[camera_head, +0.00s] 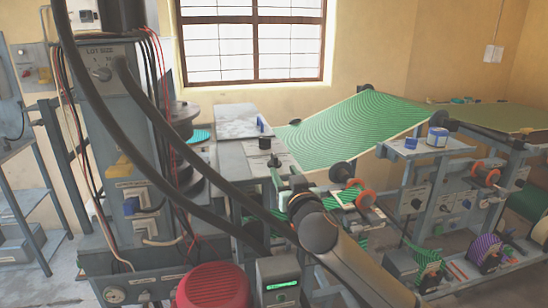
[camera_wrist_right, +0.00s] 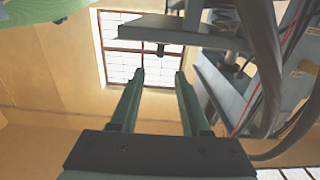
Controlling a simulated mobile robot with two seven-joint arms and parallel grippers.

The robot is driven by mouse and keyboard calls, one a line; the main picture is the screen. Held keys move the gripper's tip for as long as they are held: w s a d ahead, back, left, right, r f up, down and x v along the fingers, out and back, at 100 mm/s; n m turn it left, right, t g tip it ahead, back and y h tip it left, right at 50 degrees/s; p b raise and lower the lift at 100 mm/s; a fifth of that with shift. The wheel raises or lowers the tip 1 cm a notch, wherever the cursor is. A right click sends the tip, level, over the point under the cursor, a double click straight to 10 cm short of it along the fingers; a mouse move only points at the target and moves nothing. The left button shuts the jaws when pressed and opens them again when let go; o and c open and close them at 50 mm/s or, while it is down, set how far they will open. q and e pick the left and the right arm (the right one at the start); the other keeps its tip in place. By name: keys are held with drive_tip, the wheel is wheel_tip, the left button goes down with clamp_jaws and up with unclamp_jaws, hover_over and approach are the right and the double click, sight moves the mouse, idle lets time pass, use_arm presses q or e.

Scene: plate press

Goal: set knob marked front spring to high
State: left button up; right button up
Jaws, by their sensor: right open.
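I cannot single out the knob marked front spring, as the small labels are not readable. Several dark knobs sit on the grey panels at the right in the head view, one of them a black knob (camera_head: 416,203). A knob (camera_head: 102,73) on the tall grey column at the left is under the label LOT SIZE. My right gripper (camera_head: 284,172) is at the middle of the head view, beside the machine bench and away from these knobs. In the right wrist view its two greenish fingers (camera_wrist_right: 160,74) are apart with nothing between them. My left gripper is not in view.
Black hoses (camera_head: 190,190) cross from the column towards the bench. A red motor cover (camera_head: 212,288) and a grey box with a green display (camera_head: 279,284) stand low in front. A green striped sheet (camera_head: 355,128) slopes behind.

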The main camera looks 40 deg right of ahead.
sight(276, 159)
drive_tip(key=p+x, duration=0.1)
drive_tip(key=x, duration=0.8)
drive_tip(key=shift+w+f, duration=0.1)
drive_tip(key=shift+w, duration=0.05)
clamp_jaws()
idle(0.4)
